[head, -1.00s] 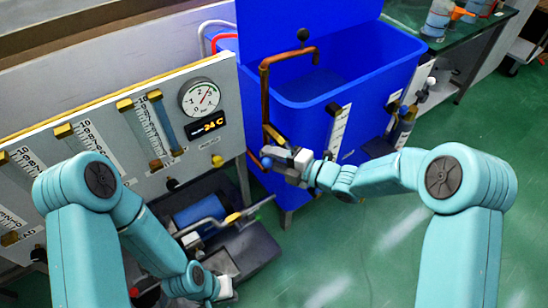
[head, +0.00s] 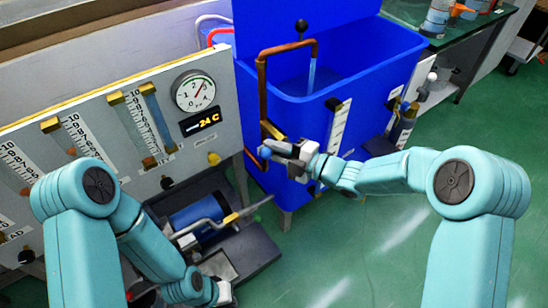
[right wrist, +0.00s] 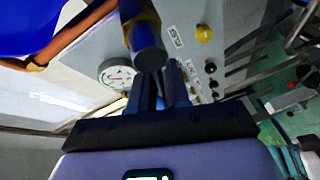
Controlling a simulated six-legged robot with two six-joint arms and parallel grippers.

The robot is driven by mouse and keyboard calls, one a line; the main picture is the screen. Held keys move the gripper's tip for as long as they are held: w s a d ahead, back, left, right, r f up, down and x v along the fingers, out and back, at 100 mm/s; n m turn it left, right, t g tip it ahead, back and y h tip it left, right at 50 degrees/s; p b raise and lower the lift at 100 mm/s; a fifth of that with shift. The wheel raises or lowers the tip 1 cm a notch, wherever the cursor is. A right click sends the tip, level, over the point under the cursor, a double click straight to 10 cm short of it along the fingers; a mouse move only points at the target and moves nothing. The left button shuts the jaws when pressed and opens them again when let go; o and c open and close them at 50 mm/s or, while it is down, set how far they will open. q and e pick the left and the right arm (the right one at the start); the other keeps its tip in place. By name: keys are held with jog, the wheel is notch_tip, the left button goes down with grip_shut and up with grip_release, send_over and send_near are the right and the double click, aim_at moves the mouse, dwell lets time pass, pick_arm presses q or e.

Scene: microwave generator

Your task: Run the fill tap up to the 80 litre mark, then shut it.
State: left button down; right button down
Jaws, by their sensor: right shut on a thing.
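The blue tank (head: 372,60) stands at the centre right with its top open. A copper fill pipe (head: 262,85) rises at its left side and bends over the rim. A thin stream of water (head: 312,76) falls from the spout into the tank. A white level scale (head: 339,125) is on the tank's front; its marks are too small to read. My right gripper (head: 270,149) is shut on the tap handle beside the pipe's lower part. The handle (right wrist: 148,45) shows dark between the fingers in the right wrist view. My left gripper (head: 224,292) is low, near the floor unit; its jaws are unclear.
A blue motor unit (head: 205,218) sits below. Green floor (head: 370,245) is clear at front right.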

jog(key=shift+s+a+y, duration=0.3)
jog(key=shift+s+a, duration=0.05)
jog(key=shift+a, duration=0.05)
jog(key=c, duration=1.2)
grip_release()
jog(key=shift+s+r, duration=0.15)
jog(key=shift+r, duration=0.1)
jog(key=shift+w+d+f, duration=0.15)
jog(key=shift+w, duration=0.1)
jog(key=shift+s, duration=0.1)
jog(key=shift+d, duration=0.1)
jog(key=v, duration=0.8)
jog(key=p+v, duration=0.1)
jog(key=v, duration=0.7)
jog(key=shift+r, duration=0.25)
